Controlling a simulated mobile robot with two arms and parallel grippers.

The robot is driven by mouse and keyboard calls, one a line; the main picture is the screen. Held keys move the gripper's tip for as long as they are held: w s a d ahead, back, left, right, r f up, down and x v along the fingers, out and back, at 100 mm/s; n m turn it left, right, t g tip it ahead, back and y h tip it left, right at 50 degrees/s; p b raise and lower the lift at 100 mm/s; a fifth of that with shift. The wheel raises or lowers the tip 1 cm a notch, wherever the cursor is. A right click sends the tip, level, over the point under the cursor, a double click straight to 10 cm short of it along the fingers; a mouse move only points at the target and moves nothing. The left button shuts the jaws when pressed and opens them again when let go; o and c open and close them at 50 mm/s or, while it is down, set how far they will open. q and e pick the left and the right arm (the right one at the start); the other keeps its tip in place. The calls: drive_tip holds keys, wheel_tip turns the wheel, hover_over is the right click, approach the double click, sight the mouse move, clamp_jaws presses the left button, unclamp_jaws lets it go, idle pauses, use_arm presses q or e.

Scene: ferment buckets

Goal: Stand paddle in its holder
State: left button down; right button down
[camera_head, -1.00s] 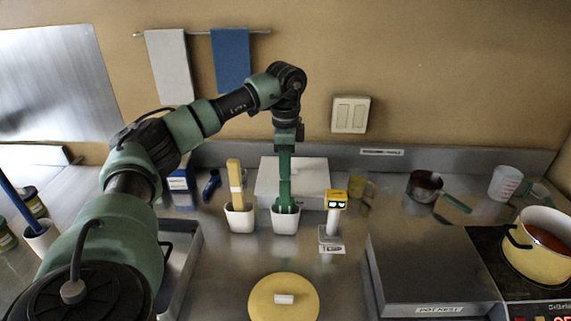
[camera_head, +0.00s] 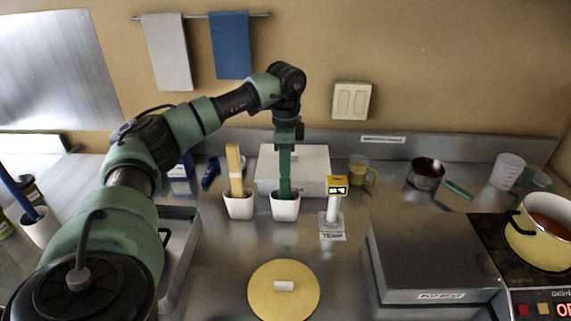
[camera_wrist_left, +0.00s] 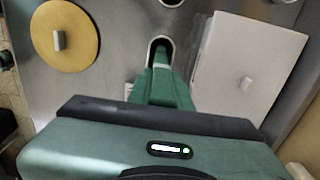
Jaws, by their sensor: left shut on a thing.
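My left gripper (camera_head: 286,142) is shut on the upper part of a green paddle (camera_head: 284,172). The paddle stands close to upright, and its lower end is inside the mouth of a white holder (camera_head: 285,209). In the left wrist view, the green paddle (camera_wrist_left: 165,88) runs from below my gripper into the dark opening of the holder (camera_wrist_left: 160,44). Its tip is hidden inside, and I cannot tell whether it touches the bottom. My right gripper is not in view.
A yellow paddle (camera_head: 235,168) stands in a second white holder (camera_head: 239,209) just left. A white lidded box (camera_head: 312,172) is behind, and a yellow-topped gauge (camera_head: 337,188) is close on the right. A yellow round lid (camera_head: 265,298) lies in front.

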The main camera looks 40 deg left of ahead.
use_arm(q)
drive_tip(key=c, duration=1.2)
unclamp_jaws()
wheel_tip(320, 180, up, 7)
drive_tip(key=shift+f+b, duration=0.15)
drive_tip(key=shift+b, duration=0.7)
drive_tip(key=shift+r, duration=0.6)
